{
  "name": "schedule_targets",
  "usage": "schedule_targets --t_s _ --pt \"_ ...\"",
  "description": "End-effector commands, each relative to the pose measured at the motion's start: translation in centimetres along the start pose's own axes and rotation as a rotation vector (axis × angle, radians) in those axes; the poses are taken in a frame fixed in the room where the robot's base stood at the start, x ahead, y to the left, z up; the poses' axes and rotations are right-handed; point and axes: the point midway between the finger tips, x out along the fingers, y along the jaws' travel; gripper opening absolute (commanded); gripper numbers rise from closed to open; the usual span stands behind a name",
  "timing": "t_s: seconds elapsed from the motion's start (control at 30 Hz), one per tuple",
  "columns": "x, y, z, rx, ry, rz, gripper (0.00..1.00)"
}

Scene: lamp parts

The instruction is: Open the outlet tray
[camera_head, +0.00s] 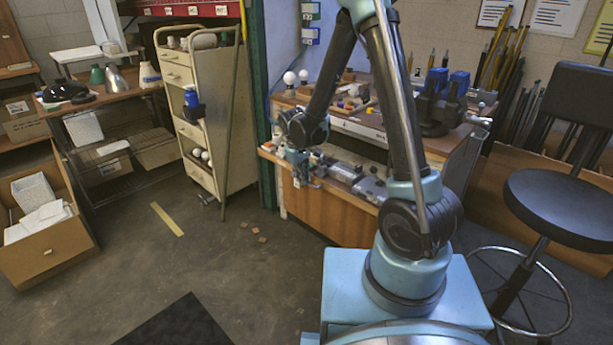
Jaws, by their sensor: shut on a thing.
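The outlet tray (335,206) is at the workbench in the middle of the picture. It has an orange-brown wooden front and stands out from under the bench top, with grey box-like parts (371,190) lying in it. My gripper (303,181) is at the upper front edge of the tray, left of its middle, and is shut on the tray. The exact grip point is small and partly hidden by the gripper itself. My arm covers part of the bench and the tray's right side.
A cream cart (206,120) stands left of the bench, with a pole leaning on it. A black stool (560,208) is at the right. Small brown pieces (262,238) lie on the floor. A cardboard box (46,235) is far left. The floor between is mostly clear.

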Motion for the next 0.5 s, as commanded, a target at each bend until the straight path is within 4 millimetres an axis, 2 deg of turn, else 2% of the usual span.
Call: schedule_targets --t_s 0.27,0.3,0.33,0.5 --pt "-0.05 -0.17 -0.01 0.000 0.000 0.002 0.00" --pt "-0.05 -0.16 -0.01 0.000 0.000 0.002 0.13" --pt "-0.05 -0.15 -0.01 0.000 0.000 0.002 0.17" --pt "-0.04 -0.17 -0.01 0.000 0.000 0.002 0.17"
